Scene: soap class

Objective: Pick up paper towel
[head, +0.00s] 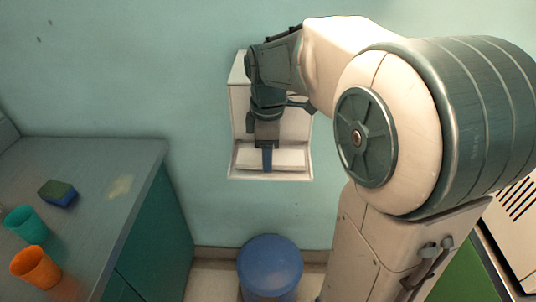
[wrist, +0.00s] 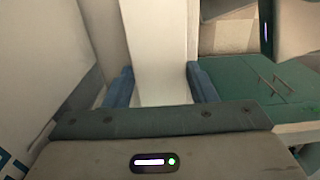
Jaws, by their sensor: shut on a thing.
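A white wall dispenser (head: 240,98) hangs on the wall, with a white paper towel (head: 290,158) in its lower open part. My gripper (head: 267,160) reaches down in front of the dispenser, with its blue fingers at the towel. In the wrist view, the blue fingers of my gripper (wrist: 160,88) stand on both sides of the white paper towel (wrist: 155,45) and are shut on it. My arm hides part of the dispenser in the head view. I cannot tell whether the towel is clear of the dispenser.
A blue round-topped bin (head: 270,265) stands on the floor below the dispenser. A grey-topped counter (head: 115,225) at left holds a sponge (head: 58,193), a teal cup (head: 26,226) and an orange cup (head: 36,268). The wall between counter and dispenser is bare.

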